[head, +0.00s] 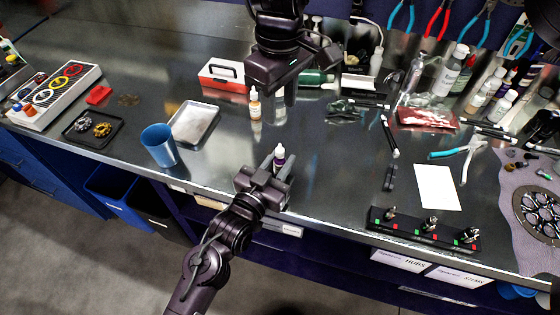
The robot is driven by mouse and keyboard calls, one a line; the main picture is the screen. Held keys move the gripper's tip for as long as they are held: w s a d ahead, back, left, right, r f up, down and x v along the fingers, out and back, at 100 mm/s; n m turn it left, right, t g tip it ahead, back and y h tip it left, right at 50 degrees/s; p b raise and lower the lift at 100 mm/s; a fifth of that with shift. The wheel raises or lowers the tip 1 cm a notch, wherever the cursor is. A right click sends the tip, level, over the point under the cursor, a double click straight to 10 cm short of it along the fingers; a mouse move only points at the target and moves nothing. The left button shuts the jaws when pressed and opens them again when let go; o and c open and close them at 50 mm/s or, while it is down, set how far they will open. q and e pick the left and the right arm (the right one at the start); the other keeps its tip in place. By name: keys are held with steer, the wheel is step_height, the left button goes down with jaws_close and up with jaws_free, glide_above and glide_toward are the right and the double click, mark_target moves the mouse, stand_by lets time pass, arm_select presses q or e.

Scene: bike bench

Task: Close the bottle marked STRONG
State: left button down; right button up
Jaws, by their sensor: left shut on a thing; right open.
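My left gripper (277,174) is shut on a small bottle with a purple band and a white tapered top (279,151), held upright near the bench's front edge. My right gripper (279,88) is open and points down farther back, above and beyond that bottle. A second small bottle, with an orange-brown band and a pale top (255,104), stands on the bench just left of the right gripper. No lettering is readable on either bottle, so I cannot tell which is marked STRONG. No loose cap is clearly visible.
A blue cup (160,145) and a shallow metal tray (193,123) stand to the left. A red and white box (222,76) is behind them. A black strip with switches (424,230) and a white card (437,187) lie to the right. The bench between is mostly clear.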

mark_target(277, 167)
steer(key=shift+r, duration=0.2)
arm_select(q)
steer(key=c, duration=1.1)
jaws_free()
steer(key=shift+s+a+f, duration=0.1)
steer(key=shift+s+a, duration=0.15)
steer(key=shift+s, duration=0.1)
steer(key=b+v, duration=0.1)
steer(key=v, duration=0.4)
steer(key=shift+s+a, duration=0.15)
steer(key=shift+s, duration=0.1)
steer(key=shift+s+a+b, duration=0.3)
steer(key=shift+s+b, duration=0.05)
steer(key=shift+s, duration=0.2)
arm_select(e)
steer(key=shift+f, duration=0.85)
